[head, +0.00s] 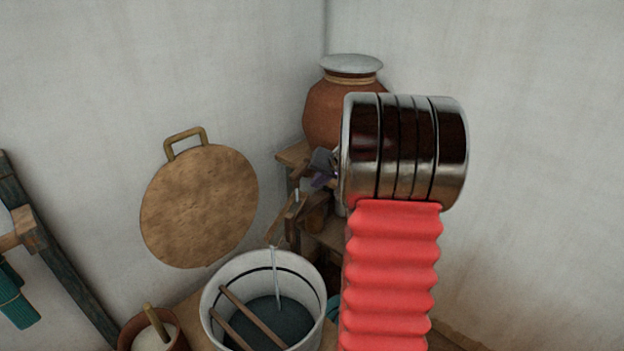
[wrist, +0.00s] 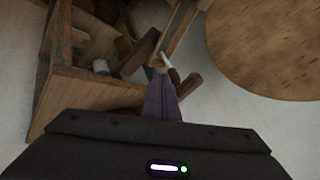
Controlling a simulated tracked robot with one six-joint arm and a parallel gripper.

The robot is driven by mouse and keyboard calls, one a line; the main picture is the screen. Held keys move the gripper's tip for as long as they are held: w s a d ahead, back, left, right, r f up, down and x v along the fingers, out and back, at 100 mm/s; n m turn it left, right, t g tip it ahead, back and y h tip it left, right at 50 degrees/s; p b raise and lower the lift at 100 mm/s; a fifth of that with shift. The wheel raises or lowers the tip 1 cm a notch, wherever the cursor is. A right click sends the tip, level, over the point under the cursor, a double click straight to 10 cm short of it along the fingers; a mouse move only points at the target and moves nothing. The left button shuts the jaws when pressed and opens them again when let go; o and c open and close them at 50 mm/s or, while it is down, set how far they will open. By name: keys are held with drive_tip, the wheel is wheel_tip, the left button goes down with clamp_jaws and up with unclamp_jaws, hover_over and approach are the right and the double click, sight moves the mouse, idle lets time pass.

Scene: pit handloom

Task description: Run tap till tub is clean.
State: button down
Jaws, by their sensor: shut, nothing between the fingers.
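The white tub (head: 213,290) stands low in the middle of the head view, holding dark blue-grey water (head: 285,312). A thin pale stream falls into it from the wooden spout (head: 280,228) of the tap. A small pale-tipped peg (head: 297,196) stands up at the tap; in the wrist view this pale peg (wrist: 168,62) shows just beyond my fingertips. My gripper (head: 322,180) is beside the tap, partly hidden behind my arm. In the wrist view its purple fingers (wrist: 162,92) are closed together and empty. I cannot tell whether they touch the peg.
Two wooden sticks (head: 252,317) lie across the tub. A lidded clay pot (head: 326,112) stands on a wooden stand (head: 293,155) in the corner. A round wooden disc (head: 200,205) leans at the wall. A small brown pot (head: 130,335) with a stick is at lower left.

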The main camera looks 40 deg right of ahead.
drive_tip(key=v, duration=1)
drive_tip(key=shift+a, duration=0.4)
drive_tip(key=shift+s, duration=0.1)
drive_tip(key=s+a+f+g+y, duration=0.1)
drive_tip(key=s+a+f+g, duration=0.3)
drive_tip(key=a, duration=0.4)
drive_tip(key=s+a+r+n, duration=0.1)
drive_tip(key=s+a+n, duration=0.2)
drive_tip(key=a, duration=0.7)
drive_tip(key=s+a+r+n+t, duration=0.1)
drive_tip(key=s+a, duration=0.4)
drive_tip(key=a, duration=0.6)
drive_tip(key=s+a+r+n, duration=0.2)
drive_tip(key=s+a+n, duration=0.3)
drive_tip(key=a, duration=0.5)
drive_tip(key=shift+a+r+n+t, duration=0.25)
drive_tip(key=shift+n+t, duration=0.05)
drive_tip(key=shift+n, duration=0.3)
